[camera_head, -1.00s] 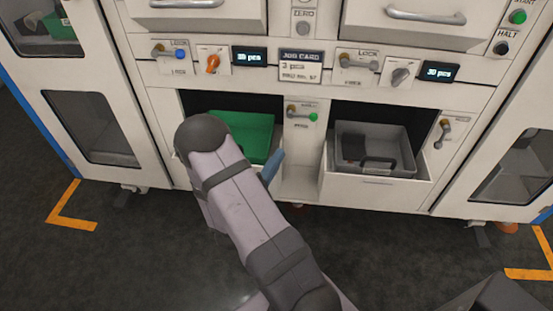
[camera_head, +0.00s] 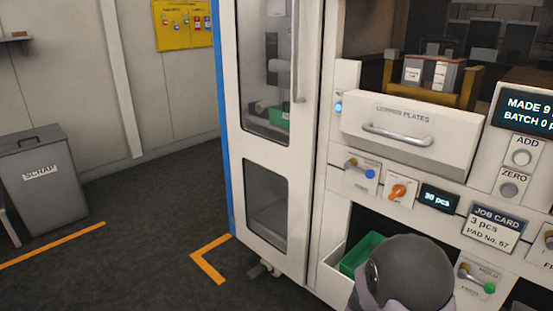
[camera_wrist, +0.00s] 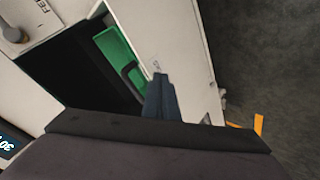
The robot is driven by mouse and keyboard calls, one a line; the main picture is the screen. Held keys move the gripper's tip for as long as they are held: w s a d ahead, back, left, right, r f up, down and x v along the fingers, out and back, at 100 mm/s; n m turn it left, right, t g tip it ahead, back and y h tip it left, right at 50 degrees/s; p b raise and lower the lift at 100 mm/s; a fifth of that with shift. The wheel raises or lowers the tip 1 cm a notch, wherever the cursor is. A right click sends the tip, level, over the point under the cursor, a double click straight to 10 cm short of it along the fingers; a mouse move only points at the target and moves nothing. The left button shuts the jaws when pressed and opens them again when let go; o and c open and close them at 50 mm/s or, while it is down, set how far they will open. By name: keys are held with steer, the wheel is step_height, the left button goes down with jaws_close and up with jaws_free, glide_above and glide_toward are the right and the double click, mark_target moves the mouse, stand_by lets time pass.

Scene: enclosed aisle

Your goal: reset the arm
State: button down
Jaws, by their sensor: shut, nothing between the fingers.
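My gripper (camera_wrist: 160,98) shows in the wrist view with its dark fingers together and nothing between them. It is over the outer front edge of an open white drawer (camera_wrist: 180,45), close beside a green bin (camera_wrist: 117,52) inside that drawer. I cannot tell whether it touches the drawer. In the head view a rounded grey joint of my arm (camera_head: 412,270) shows at the bottom, in front of the green bin (camera_head: 364,250). The gripper itself is hidden there.
A white cabinet has a closed drawer (camera_head: 410,135) with a handle, knobs and a job card (camera_head: 493,225). A glass-doored cabinet (camera_head: 278,200) stands left of it. A grey scrap bin (camera_head: 45,182) stands at the far left. The dark floor between (camera_head: 150,210) is clear.

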steer(key=s+a+m+g+y, duration=0.15)
steer(key=s+a+y, duration=0.3)
steer(key=a, duration=0.45)
steer(key=s+a+r+m+g+y, duration=0.15)
steer(key=s+g, duration=0.25)
steer(key=s, duration=0.5)
steer(key=s+r+g, duration=0.3)
steer(key=s+g, duration=0.1)
steer(key=s, duration=0.5)
step_height(320, 180, up, 30)
steer(key=p, duration=2.9)
steer(key=shift+w+a+f+t+p, duration=0.15)
steer(key=shift+w+a+t+p, duration=0.05)
steer(key=shift+a+t+p, duration=0.15)
